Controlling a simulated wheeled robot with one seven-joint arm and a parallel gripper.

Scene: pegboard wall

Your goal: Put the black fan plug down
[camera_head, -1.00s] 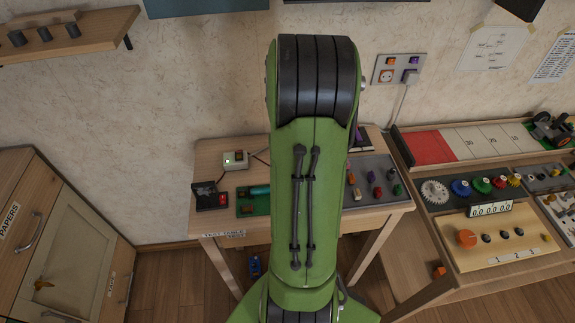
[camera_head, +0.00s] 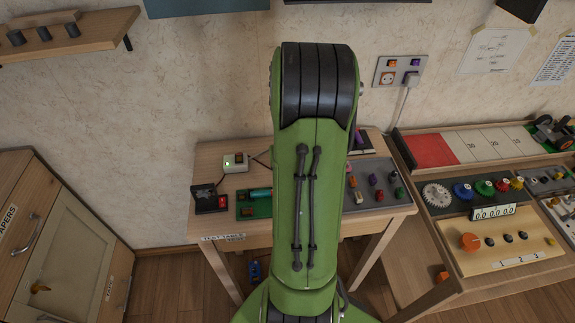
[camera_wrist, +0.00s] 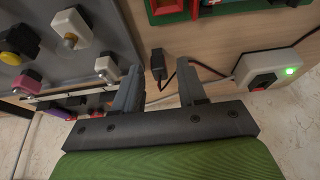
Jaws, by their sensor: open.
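The black fan plug (camera_wrist: 157,62) lies on the wooden table top (camera_wrist: 205,38) in the wrist view, with a dark cord beside it. My gripper (camera_wrist: 161,74) is open, with its two dark fingers apart. The plug shows in the gap between the fingers, nearer the left finger, and neither finger is seen gripping it. I cannot tell the exact height of the fingers over the table. In the head view my own arm hides the gripper and the plug.
A white switch box (camera_wrist: 268,68) with a lit green lamp stands right of the gripper. A grey board (camera_wrist: 95,15) with several coloured knobs and plugs lies to the left. A green tray (camera_wrist: 180,12) is at the far side. A wall socket (camera_head: 398,71) shows behind the table.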

